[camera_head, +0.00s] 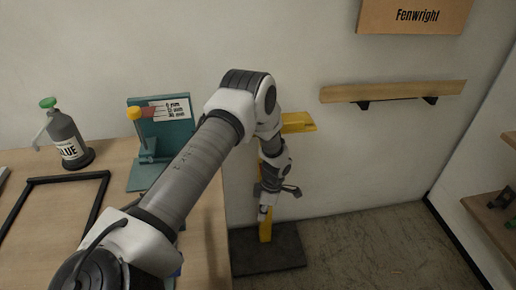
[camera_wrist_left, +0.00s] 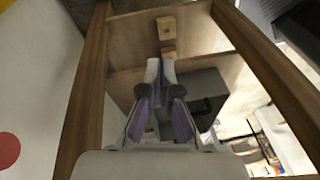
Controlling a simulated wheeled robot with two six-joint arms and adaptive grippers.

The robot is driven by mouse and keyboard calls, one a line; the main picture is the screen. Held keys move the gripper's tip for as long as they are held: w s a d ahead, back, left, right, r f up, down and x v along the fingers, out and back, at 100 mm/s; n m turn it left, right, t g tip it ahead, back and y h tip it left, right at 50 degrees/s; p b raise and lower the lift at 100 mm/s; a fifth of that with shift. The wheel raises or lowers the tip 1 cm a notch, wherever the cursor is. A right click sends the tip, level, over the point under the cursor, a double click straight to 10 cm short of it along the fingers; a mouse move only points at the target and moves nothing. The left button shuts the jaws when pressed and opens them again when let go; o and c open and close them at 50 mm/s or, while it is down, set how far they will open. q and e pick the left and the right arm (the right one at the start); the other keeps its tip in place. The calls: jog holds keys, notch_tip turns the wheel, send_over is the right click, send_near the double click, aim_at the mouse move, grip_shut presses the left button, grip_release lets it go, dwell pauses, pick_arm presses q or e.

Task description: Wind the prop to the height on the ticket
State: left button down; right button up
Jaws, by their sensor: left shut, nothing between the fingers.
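The yellow prop (camera_head: 299,122) stands on a dark base plate (camera_head: 285,256) on the floor against the wall. Its flat top piece shows right of my arm, and my arm hides much of its post. My left gripper (camera_head: 263,214) points down in front of the lower post, shut and empty; I cannot tell whether it touches. The wrist view shows its closed fingers (camera_wrist_left: 160,68) just short of a small wooden block (camera_wrist_left: 167,32). A white card with mm figures (camera_head: 172,108), perhaps the ticket, is on a teal stand; its figures are too small to read surely. No crank is clearly visible.
A wooden table (camera_head: 140,215) on the left holds the teal stand (camera_head: 178,138), a grey glue bottle (camera_head: 66,138) and a black frame (camera_head: 68,177). A wall shelf (camera_head: 395,91) hangs under a "Fenwright" sign (camera_head: 416,16). The floor right of the prop is clear.

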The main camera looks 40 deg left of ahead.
pick_arm(q)
jog(key=w+a+r+n+t, duration=0.1)
jog(key=w+a+r, duration=0.2)
jog(key=a+r, duration=0.4)
jog(key=w+a+r+n+t, duration=0.1)
jog(key=w+a+r, duration=0.2)
jog(key=a+r, duration=0.35)
notch_tip(320, 180, down, 8)
jog(key=s+d+b, duration=0.1)
jog(key=d, duration=0.1)
jog(key=w+d, duration=0.1)
jog(key=w+d+r, duration=0.1)
jog(key=w, duration=0.1)
jog(key=shift+w, duration=0.1)
